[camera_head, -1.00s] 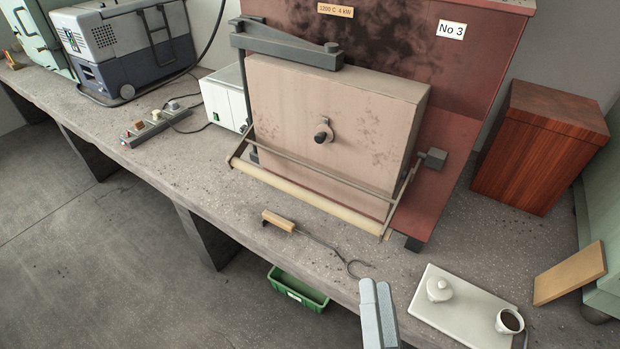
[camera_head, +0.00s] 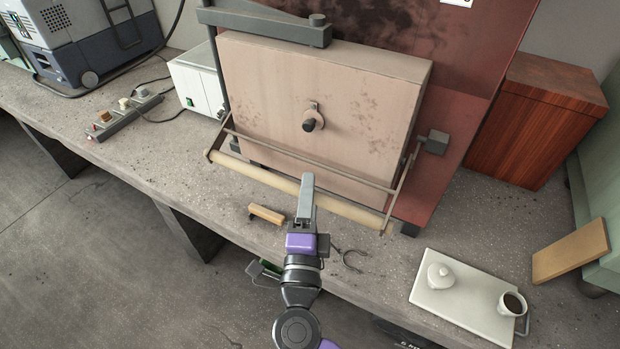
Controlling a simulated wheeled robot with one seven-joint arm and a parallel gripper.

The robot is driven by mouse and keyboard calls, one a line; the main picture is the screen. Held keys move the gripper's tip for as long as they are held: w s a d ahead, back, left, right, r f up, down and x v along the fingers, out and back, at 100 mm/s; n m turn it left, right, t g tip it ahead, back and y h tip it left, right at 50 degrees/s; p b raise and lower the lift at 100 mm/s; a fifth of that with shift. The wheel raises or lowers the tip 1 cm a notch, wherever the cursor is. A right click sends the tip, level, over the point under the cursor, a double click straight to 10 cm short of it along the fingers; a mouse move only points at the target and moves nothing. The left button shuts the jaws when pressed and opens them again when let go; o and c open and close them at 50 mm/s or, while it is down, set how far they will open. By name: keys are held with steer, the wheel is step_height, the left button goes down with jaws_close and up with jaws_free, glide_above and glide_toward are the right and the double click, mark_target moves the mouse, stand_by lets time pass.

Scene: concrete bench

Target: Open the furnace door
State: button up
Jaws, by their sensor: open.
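The furnace is a dark red box (camera_head: 480,125) with a thick pale door (camera_head: 260,95) on its front. The door looks closed. A dark knob (camera_head: 309,124) sits at the middle of the door. A bar handle with a cream roller (camera_head: 350,208) runs across the door's lower front on thin arms. My gripper (camera_head: 307,180) is in front of the roller, seen from behind, and its fingertips overlap the roller in the picture. I cannot tell whether they touch it. It holds nothing that I can see, and the gap between the fingers is hard to see.
A white tray (camera_head: 450,300) with a lidded pot (camera_head: 440,276) and a cup (camera_head: 512,304) is at right. A wooden box (camera_head: 535,120) stands right of the furnace. A power strip (camera_head: 125,115) lies left.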

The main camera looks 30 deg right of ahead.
steer(key=shift+x, duration=1.45)
steer(key=shift+c, duration=0.5)
jaws_close()
